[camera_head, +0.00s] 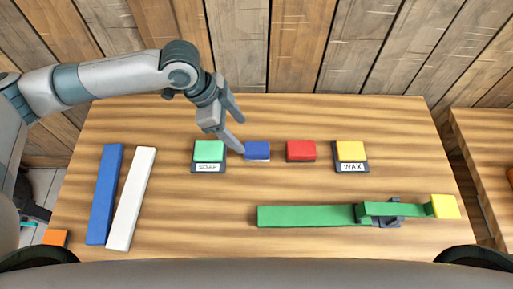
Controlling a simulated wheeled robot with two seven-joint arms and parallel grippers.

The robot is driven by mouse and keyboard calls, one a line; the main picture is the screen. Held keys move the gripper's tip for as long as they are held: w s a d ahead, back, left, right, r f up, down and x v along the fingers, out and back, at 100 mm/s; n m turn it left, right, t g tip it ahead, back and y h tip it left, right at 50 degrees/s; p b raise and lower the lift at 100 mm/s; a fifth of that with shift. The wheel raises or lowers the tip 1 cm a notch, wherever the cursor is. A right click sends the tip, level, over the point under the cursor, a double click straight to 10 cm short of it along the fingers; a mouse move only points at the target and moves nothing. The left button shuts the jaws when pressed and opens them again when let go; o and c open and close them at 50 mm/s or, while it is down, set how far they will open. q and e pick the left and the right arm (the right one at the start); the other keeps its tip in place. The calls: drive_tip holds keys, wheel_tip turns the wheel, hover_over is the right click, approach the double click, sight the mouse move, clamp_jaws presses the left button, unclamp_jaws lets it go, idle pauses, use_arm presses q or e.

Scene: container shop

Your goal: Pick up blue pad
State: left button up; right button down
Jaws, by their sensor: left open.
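The blue pad (257,150) is a small blue block with a pale lower edge. It lies on the wooden table between the green pad and the red pad. My left gripper (242,136) reaches in from the left, with its fingers spread apart and nothing between them. Its fingertips are just above and to the left of the blue pad. I cannot tell whether the near finger touches it. My right gripper does not show.
A green pad (209,150) sits on a SOAP holder, a red pad (301,150) stands alone, and a yellow pad (351,149) sits on a WAX holder. Long blue (105,195) and white (131,198) bars lie left. Green strips (312,216) lie at front right.

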sight(256, 148)
use_arm(q)
drive_tip(key=shift+p+x, duration=0.65)
drive_tip(key=shift+x, duration=2.55)
drive_tip(key=shift+d+f+p, duration=0.35)
drive_tip(key=shift+d+p, duration=0.05)
drive_tip(key=shift+p, duration=0.05)
drive_tip(key=p+x, duration=0.1)
drive_tip(key=x, duration=0.2)
drive_tip(key=shift+w+d, duration=0.2)
drive_tip(key=shift+d+f+p, duration=0.15)
drive_tip(key=shift+f+p, duration=0.15)
drive_tip(key=shift+f, duration=0.25)
drive_tip(key=c, duration=1.1)
